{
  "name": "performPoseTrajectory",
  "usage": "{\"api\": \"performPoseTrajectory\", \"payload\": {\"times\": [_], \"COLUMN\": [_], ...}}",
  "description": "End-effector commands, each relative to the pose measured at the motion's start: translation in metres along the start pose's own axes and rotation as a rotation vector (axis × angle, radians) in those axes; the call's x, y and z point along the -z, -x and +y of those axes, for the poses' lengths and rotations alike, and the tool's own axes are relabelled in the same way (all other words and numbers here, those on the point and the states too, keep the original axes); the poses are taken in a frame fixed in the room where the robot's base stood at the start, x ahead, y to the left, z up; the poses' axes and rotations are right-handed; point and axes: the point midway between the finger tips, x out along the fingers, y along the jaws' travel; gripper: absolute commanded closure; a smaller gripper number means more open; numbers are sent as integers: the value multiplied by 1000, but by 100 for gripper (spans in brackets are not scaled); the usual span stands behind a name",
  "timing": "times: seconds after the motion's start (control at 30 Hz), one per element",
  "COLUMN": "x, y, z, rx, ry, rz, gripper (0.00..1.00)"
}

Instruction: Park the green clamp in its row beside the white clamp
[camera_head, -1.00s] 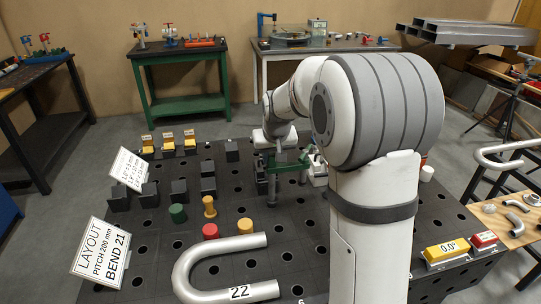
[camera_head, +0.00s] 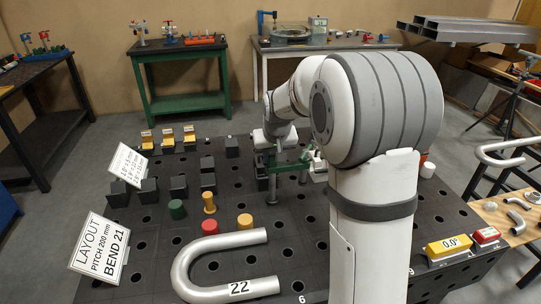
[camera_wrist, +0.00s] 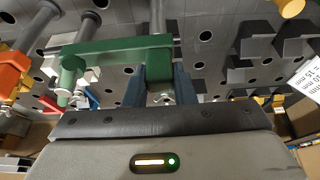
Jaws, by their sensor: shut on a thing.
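The green clamp (camera_head: 292,166) is in my gripper, low over the dark perforated table. In the wrist view, the green clamp (camera_wrist: 118,47) is a long bar lying across and between my two blue-grey fingers, reaching out to the left. My gripper (camera_wrist: 160,82) is shut on it. In the head view my gripper (camera_head: 267,172) points down at the clamp's left end. The white clamp (camera_head: 318,168) stands just right of the green clamp, partly hidden by my arm. I cannot tell whether the green clamp touches the table.
Black blocks (camera_head: 207,181) stand left of my gripper, with yellow-topped blocks (camera_head: 168,139) behind. An orange part (camera_wrist: 10,72) is at the wrist view's left edge.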

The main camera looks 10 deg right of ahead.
Motion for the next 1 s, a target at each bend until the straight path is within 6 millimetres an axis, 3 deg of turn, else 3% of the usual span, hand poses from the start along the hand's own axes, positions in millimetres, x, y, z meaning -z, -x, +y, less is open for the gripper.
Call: {"api": "performPoseTrajectory", "payload": {"times": [0.4, 0.43, 0.7, 1.0], "x": [-2, -2, -2, -2], "y": [-5, -5, -5, -2], "z": [0, 0, 0, 0], "rx": [0, 0, 0, 0], "ry": [0, 0, 0, -1], "rz": [0, 0, 0, 0], "gripper": [100, 74, 52, 51]}}
